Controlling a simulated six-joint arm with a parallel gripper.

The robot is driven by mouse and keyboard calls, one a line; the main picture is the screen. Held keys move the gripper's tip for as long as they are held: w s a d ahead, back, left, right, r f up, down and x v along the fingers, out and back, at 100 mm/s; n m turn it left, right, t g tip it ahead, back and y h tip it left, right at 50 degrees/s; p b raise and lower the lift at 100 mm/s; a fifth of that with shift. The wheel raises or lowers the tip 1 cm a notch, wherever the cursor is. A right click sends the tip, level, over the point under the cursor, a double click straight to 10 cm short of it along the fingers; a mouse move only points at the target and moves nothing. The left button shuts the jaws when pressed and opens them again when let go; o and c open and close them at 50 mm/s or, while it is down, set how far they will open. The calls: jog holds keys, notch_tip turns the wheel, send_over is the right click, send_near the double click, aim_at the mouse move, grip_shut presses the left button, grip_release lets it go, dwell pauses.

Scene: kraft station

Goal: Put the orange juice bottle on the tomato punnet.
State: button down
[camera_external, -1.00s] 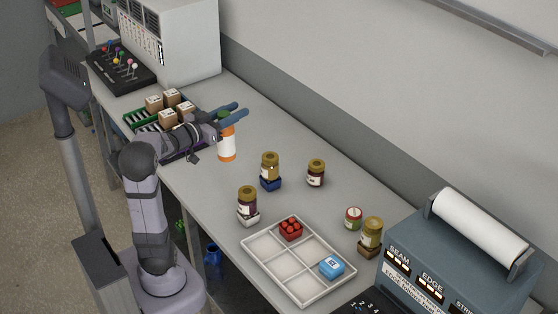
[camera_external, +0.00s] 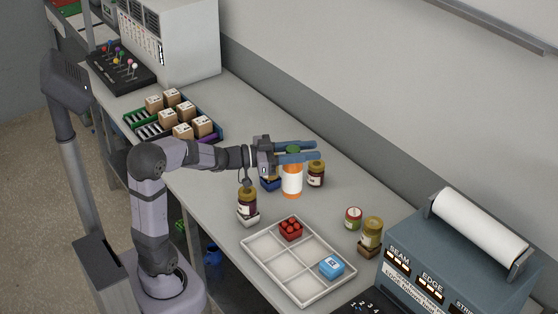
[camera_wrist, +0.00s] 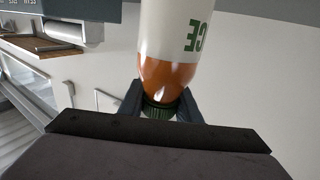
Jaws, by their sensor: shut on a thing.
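The orange juice bottle (camera_external: 292,181) has a white label, orange contents and a green cap. My gripper (camera_external: 297,154) is shut on it near the cap and holds it upright. The bottle also shows in the wrist view (camera_wrist: 172,60), with the gripper fingers (camera_wrist: 162,103) on both sides of its neck. In the external view the bottle is behind the tray and in front of a jar; its height above the table is hard to tell. The tomato punnet (camera_external: 291,229), small and red, sits in a back compartment of the white divided tray (camera_external: 270,264).
A blue carton (camera_external: 332,266) lies in the tray's right part. Jars stand close by: one on a white block (camera_external: 247,204), one at the back (camera_external: 316,173), one on a brown block (camera_external: 371,234). A small can (camera_external: 353,218) stands right of the tray.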

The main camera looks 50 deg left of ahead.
notch_tip(320, 180, down, 13)
jog(key=shift+r, duration=0.15)
dwell(0.9)
jog(key=shift+a, duration=0.1)
jog(key=c, duration=1.3)
grip_release()
jog(key=shift+f, duration=0.2)
jog(key=shift+r, duration=0.1)
jog(key=b+v, duration=0.9)
jog(key=v, duration=0.3)
